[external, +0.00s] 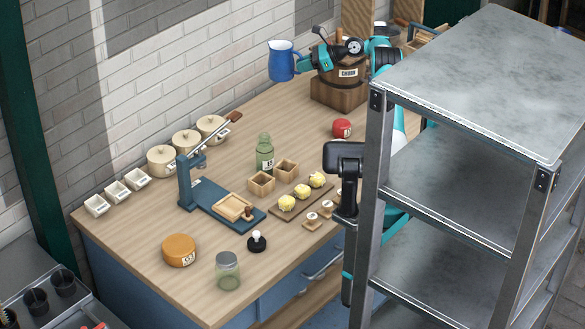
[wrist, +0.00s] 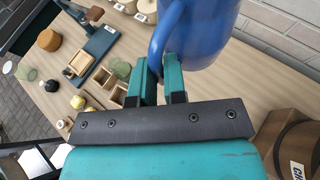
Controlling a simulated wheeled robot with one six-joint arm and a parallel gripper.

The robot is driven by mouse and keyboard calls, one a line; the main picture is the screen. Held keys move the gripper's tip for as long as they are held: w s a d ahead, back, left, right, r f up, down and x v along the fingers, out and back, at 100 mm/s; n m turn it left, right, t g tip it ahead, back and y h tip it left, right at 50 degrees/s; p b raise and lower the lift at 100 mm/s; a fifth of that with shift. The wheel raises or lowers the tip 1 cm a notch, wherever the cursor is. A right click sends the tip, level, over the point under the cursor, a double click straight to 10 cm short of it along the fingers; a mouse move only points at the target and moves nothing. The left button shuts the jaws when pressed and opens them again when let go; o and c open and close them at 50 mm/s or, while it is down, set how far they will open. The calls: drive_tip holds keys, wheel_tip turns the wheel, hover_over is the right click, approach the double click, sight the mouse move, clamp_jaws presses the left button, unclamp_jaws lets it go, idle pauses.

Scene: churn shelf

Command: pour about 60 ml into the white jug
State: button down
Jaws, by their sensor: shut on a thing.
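A blue jug (external: 281,63) is held upright in the air near the back wall, left of the churn. In the wrist view the blue jug (wrist: 207,32) fills the top middle, with its handle between my fingers. My gripper (external: 302,66) is shut on that handle; its fingers also show in the wrist view (wrist: 161,78). The jug's inside is hidden, so I cannot tell how full it is. I cannot make out a white jug in either view.
A wooden churn (external: 346,86) stands just below my gripper. A green bottle (external: 265,154), a blue press (external: 215,203), lidded crocks (external: 186,143) and small white pots (external: 116,192) stand on the table. A metal shelf (external: 470,90) blocks the right side. The table between bottle and churn is mostly clear.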

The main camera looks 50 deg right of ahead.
drive_tip(key=s+d+f+m+t+h+p, duration=0.15)
drive_tip(key=s+d, duration=0.25)
drive_tip(key=s, duration=0.7)
drive_tip(key=s+d+p, duration=0.2)
drive_tip(key=s+d, duration=0.1)
drive_tip(key=s, duration=0.7)
drive_tip(key=s+a+r+m+h+p, duration=0.1)
drive_tip(key=s+a, duration=0.3)
drive_tip(key=s, duration=0.4)
drive_tip(key=s+a+r+p, duration=0.1)
drive_tip(key=s+a, duration=0.3)
drive_tip(key=s, duration=0.4)
wheel_tip(320, 180, down, 24)
drive_tip(key=shift+r, duration=0.2)
drive_tip(key=shift+s+a+t, duration=0.1)
drive_tip(key=shift+t, duration=0.15)
